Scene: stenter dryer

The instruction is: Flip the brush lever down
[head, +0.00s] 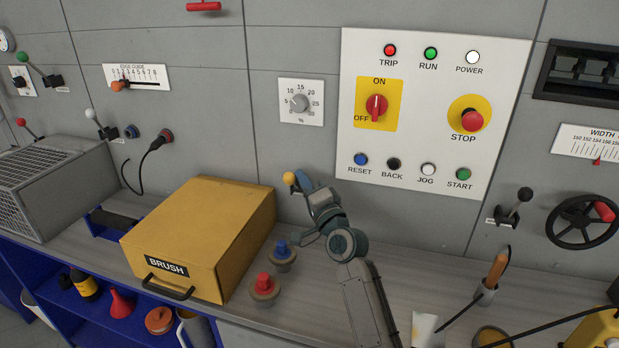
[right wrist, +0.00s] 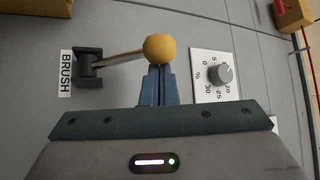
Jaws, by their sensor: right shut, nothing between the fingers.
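The brush lever has a yellow ball knob (head: 289,178) on the wall, above the back right of the yellow BRUSH box. In the right wrist view the yellow knob (right wrist: 160,48) sits on a thin rod from a dark base (right wrist: 88,68) beside a BRUSH label (right wrist: 66,73). The rod points from the base toward the dial, so the lever stands up. My right gripper (head: 303,184) is shut and empty, its fingertips (right wrist: 155,72) right at the knob. I cannot tell whether they touch it. In the head view, my right gripper and arm hide the lever's base. My left gripper is not in view.
A percent dial (head: 300,103) is on the wall above the knob, with the control panel (head: 420,110) to its right. The yellow BRUSH box (head: 205,225), a blue-topped knob (head: 281,250) and a red-topped knob (head: 264,284) stand on the counter below.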

